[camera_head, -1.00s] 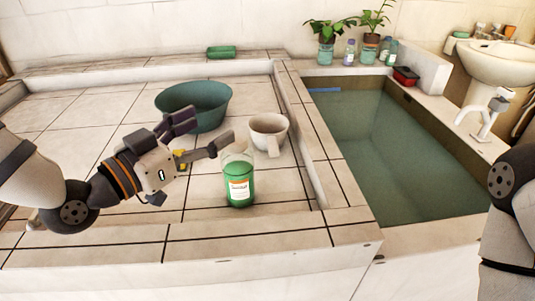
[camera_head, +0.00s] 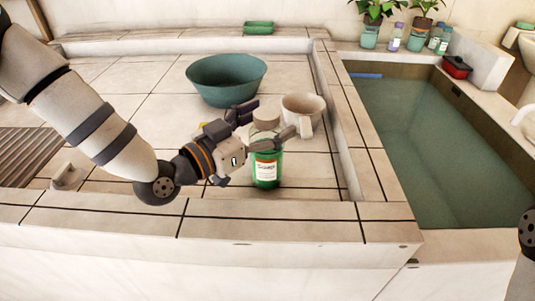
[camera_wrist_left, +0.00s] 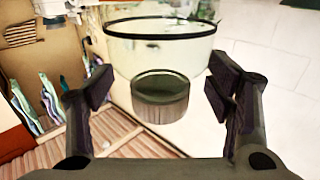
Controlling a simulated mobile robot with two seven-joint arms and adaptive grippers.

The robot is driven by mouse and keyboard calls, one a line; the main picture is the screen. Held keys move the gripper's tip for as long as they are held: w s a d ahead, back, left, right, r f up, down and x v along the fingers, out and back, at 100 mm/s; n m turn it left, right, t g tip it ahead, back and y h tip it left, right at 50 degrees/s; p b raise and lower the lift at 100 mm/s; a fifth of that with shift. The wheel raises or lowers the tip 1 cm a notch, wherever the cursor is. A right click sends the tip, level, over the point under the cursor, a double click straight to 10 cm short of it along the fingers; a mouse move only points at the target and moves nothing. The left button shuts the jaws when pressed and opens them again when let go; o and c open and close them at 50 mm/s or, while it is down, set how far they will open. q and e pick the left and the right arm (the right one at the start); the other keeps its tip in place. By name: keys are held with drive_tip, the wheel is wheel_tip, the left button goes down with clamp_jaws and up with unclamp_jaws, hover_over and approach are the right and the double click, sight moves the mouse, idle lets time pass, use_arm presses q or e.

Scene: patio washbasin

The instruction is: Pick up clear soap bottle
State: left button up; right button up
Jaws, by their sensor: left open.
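The clear soap bottle (camera_head: 266,171) stands upright on the tiled counter, with green liquid, a white label and a pale cap. My left gripper (camera_head: 282,117) is open at its upper part. One finger shows behind and left of the cap, the other crosses in front of the bottle's shoulder. In the left wrist view, the ribbed cap (camera_wrist_left: 160,97) shows between the two spread fingers (camera_wrist_left: 160,85), with space on both sides. I cannot tell whether a finger touches the bottle. My right gripper is out of view.
A beige mug (camera_head: 303,113) stands just behind the bottle, close to the fingertips. A teal bowl (camera_head: 226,80) stands further back. A raised tiled ledge (camera_head: 350,130) separates the counter from the water basin (camera_head: 425,150). The counter front is clear.

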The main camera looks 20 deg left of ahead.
use_arm(q)
drive_tip(key=shift+r, duration=0.1)
drive_tip(key=c, duration=1.6)
clamp_jaws()
drive_tip(key=shift+s, duration=0.1)
